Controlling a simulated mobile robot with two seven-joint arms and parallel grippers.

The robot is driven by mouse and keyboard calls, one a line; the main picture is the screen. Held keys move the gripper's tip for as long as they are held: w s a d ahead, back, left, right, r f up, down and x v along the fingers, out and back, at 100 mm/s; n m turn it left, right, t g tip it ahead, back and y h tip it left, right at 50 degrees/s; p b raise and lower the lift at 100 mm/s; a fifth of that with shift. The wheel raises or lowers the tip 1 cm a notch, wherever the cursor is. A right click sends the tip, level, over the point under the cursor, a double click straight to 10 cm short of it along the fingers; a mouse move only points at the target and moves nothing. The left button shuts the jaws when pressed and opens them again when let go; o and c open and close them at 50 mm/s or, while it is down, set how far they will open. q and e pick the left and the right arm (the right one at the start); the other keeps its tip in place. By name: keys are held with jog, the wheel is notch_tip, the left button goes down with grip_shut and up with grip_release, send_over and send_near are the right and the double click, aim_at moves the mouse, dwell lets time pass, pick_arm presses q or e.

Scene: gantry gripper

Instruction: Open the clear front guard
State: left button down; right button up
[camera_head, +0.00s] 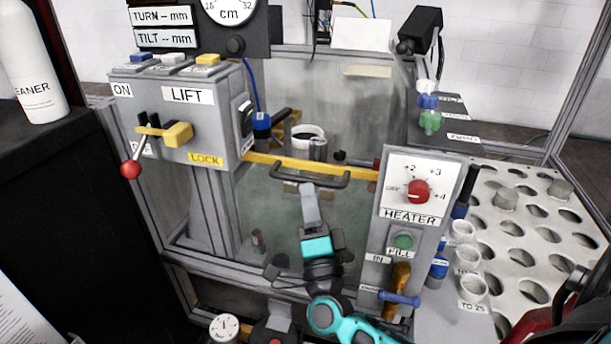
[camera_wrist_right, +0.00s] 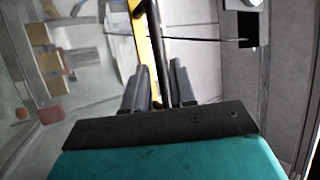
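The clear front guard (camera_head: 270,218) is a see-through panel in a grey frame, with a yellow strip along its top edge. It appears shut. A dark bar handle (camera_head: 308,181) is on its upper front; it also shows in the right wrist view (camera_wrist_right: 155,40). My right gripper (camera_head: 308,190) is at the handle's middle, coming from below. In the right wrist view its two dark fingers (camera_wrist_right: 158,85) stand apart, with the handle lined up between them. Contact with the handle cannot be told. My left gripper is not in view.
A LIFT box (camera_head: 175,115) with a red-knobbed lever stands left of the guard. A HEATER panel (camera_head: 421,190) with a red dial stands close on the right. A perforated rack (camera_head: 535,235) lies farther right. A white cleaner bottle (camera_head: 28,65) stands at far left.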

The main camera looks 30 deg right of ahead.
aim_at(306, 180)
jog(key=shift+x, duration=2.2)
grip_shut()
